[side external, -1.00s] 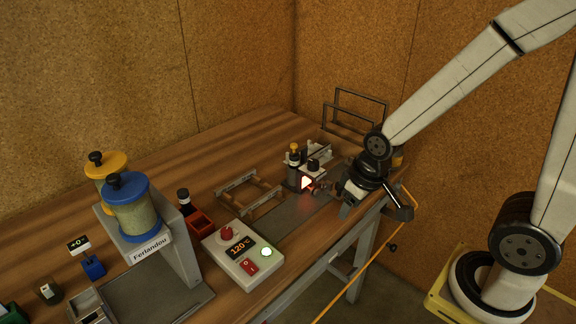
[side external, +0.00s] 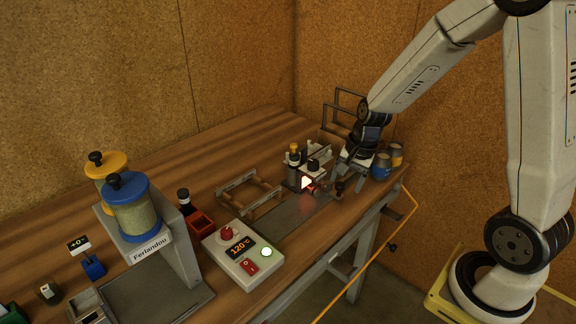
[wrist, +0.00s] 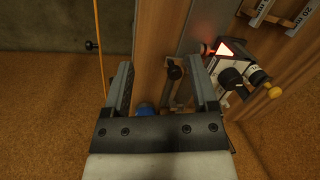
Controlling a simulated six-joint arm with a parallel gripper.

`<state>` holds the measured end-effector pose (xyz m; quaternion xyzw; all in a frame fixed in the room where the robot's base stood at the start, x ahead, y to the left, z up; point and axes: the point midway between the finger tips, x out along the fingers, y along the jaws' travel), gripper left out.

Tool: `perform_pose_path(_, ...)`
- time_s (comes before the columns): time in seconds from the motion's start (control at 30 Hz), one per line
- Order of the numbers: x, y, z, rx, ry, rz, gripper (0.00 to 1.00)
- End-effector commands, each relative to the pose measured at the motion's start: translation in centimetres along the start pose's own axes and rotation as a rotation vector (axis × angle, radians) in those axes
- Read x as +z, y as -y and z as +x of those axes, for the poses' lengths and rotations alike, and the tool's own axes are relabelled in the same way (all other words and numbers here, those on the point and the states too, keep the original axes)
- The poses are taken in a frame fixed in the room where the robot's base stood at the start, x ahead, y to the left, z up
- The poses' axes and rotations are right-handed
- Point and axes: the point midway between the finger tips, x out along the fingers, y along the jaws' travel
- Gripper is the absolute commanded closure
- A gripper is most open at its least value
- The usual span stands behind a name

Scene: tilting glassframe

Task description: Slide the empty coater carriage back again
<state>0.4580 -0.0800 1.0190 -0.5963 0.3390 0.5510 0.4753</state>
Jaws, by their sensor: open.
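A small low carriage with a dark upright handle (side external: 339,187) sits at the far end of the grey strip (side external: 290,217); I take it to be the coater carriage. In the wrist view its dark handle and bar (wrist: 175,72) show between my fingers, nearer the right one. My gripper (wrist: 160,68) is open and points down over it. In the side view my gripper (side external: 345,172) is just behind the handle, partly hidden by my wrist. I cannot tell whether the fingers touch the handle.
A unit with a glowing red triangle (side external: 307,182) and black knob stands close to the carriage. Blue tins (side external: 380,168) stand by the gripper on the right.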

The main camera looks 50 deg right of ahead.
Motion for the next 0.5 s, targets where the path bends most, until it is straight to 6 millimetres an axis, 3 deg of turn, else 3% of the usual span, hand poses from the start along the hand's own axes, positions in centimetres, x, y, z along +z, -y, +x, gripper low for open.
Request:
perform_pose_path(0.1, -3.3, 0.3, 0.6, -0.020, 0.043, 0.328, 0.25)
perform_pose_path(0.3, -8.1, 0.4, 1.3, -0.056, 0.123, 0.809, 0.25)
perform_pose_path(0.5, -10.8, 0.3, 1.6, -0.077, 0.177, 1.075, 0.25)
